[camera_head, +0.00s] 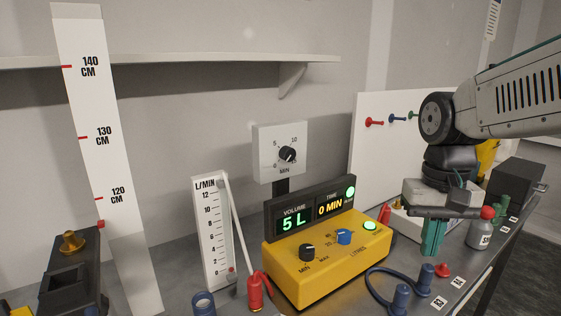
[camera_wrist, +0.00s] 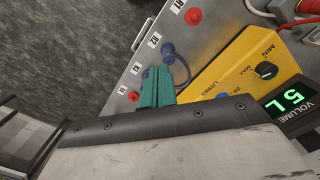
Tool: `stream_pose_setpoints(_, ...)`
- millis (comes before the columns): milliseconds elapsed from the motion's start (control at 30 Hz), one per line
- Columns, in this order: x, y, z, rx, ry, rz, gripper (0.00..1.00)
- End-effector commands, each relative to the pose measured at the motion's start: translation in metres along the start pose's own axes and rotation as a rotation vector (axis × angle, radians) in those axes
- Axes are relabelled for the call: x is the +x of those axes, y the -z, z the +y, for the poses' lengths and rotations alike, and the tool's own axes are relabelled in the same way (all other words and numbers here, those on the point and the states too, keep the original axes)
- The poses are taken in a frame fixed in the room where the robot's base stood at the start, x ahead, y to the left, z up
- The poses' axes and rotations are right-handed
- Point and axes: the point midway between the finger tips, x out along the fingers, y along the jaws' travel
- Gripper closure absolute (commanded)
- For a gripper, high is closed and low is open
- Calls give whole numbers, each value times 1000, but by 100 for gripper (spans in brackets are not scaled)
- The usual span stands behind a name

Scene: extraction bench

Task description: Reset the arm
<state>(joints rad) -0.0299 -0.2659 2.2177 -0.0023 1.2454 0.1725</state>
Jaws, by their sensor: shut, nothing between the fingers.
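My gripper (camera_head: 433,240) is in the head view at the right, over the bench near its front edge. Its teal fingers point down and are shut with nothing between them. They stand to the right of the yellow pump box (camera_head: 318,262). In the wrist view the teal fingers (camera_wrist: 157,87) are together, with a blue plug beside them. My arm reaches in from the right edge of the head view.
The yellow box's display reads 5 L and 0 MIN. A flow meter (camera_head: 211,230) and a tall height scale (camera_head: 103,150) stand left. Blue fittings (camera_head: 401,298), a red fitting (camera_head: 443,269) and a grey bottle (camera_head: 480,232) stand around the gripper. A shelf (camera_head: 200,60) runs above.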

Motion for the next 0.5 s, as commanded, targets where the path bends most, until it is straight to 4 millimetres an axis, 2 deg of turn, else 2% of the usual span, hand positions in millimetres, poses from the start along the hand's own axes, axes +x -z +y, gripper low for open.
stream_pose_setpoints(33, 3, -21, 5, -34, 2, 11, 100)
stream_pose_setpoints(100, 9, -46, 10, -78, 3, 22, 100)
stream_pose_setpoints(300, 29, -107, 23, -154, 5, 68, 100)
stream_pose_setpoints(400, 35, -127, 27, -152, 7, 98, 100)
stream_pose_setpoints(500, 36, -137, 29, -146, 10, 129, 100)
